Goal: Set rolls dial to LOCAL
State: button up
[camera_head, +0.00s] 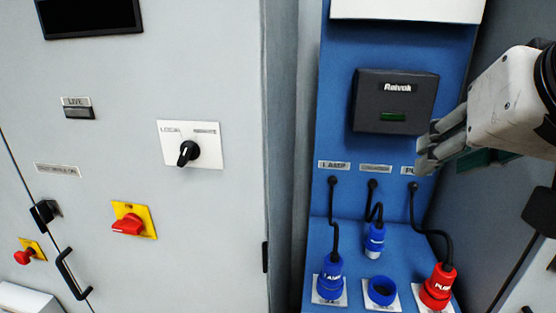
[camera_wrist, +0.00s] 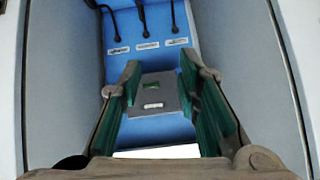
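The dial (camera_head: 187,152) is a black knob on a white plate (camera_head: 207,154) on the grey cabinet front in the head view. The plate has a small label at its upper left that seems to read LOCAL and another at its upper right, hard to read. The knob's handle slants from upper right to lower left; which end is the pointer I cannot tell. My gripper (camera_head: 430,155) is far right of the dial, in front of the blue panel, touching nothing visible. In the wrist view my gripper (camera_wrist: 160,66) has its green-padded fingers apart and empty. The dial is not in the wrist view.
The blue panel (camera_head: 340,120) holds a dark Relvok box (camera_head: 395,101), with blue plugs (camera_head: 330,280) and a red plug (camera_head: 437,287) on cables below. A red switch (camera_head: 130,222) on yellow and a black door handle (camera_head: 72,279) are lower left. Space before the dial looks clear.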

jog(key=w+a+r+m+t+b, duration=0.2)
jog(key=w+a+r+t+b, duration=0.25)
jog(key=a+r+b, duration=0.45)
jog(key=m+t+h+b, duration=0.1)
jog(key=m+t+b, duration=0.25)
jog(key=b, duration=1.05)
send_near(184, 154)
jog(key=shift+n, duration=0.45)
jog(key=w, duration=0.3)
jog(key=w+b, duration=0.1)
jog(key=w, duration=0.5)
jog(key=shift+d+f+b, duration=0.1)
jog(key=shift+d+b, duration=0.2)
jog(key=shift+c, duration=0.6)
grip_shut()
